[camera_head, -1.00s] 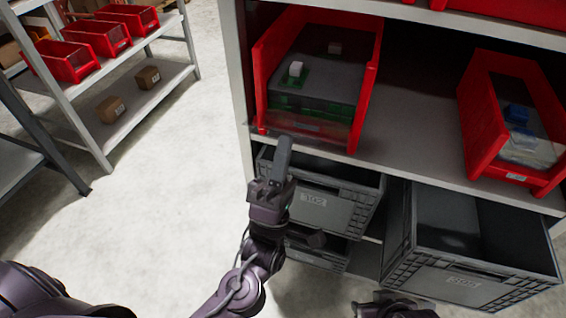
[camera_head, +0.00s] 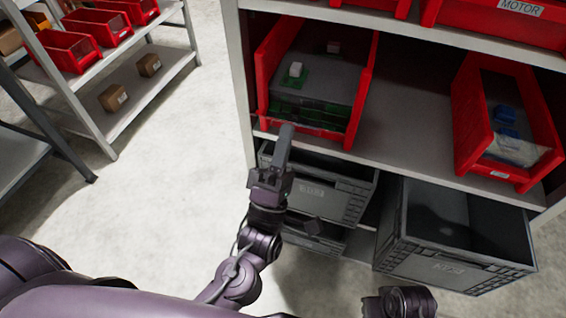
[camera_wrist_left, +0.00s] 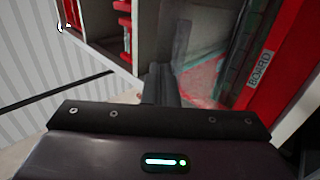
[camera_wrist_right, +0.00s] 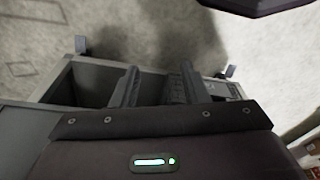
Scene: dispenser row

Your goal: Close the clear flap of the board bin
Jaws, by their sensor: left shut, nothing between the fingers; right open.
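The board bin (camera_head: 361,97) is the red bin at the left of the shelf, with green boards (camera_head: 300,112) showing inside its front. A greyish see-through pane, its clear flap (camera_head: 330,82), lies over the contents; its exact tilt I cannot tell. The left wrist view shows the bin's BOARD label (camera_wrist_left: 261,68) and the flap (camera_wrist_left: 205,35) close by. My left gripper (camera_head: 287,128) is shut and empty at the bin's lower front edge; contact is unclear. My right gripper (camera_wrist_right: 158,75) is open and empty, low in front of the grey crates.
Another red bin (camera_head: 545,120) with blue items stands right on the same shelf (camera_head: 420,140). Grey crates (camera_head: 335,185) sit below, and one (camera_head: 450,270) sticks out at the right. A rack (camera_head: 85,115) stands left, with open floor between.

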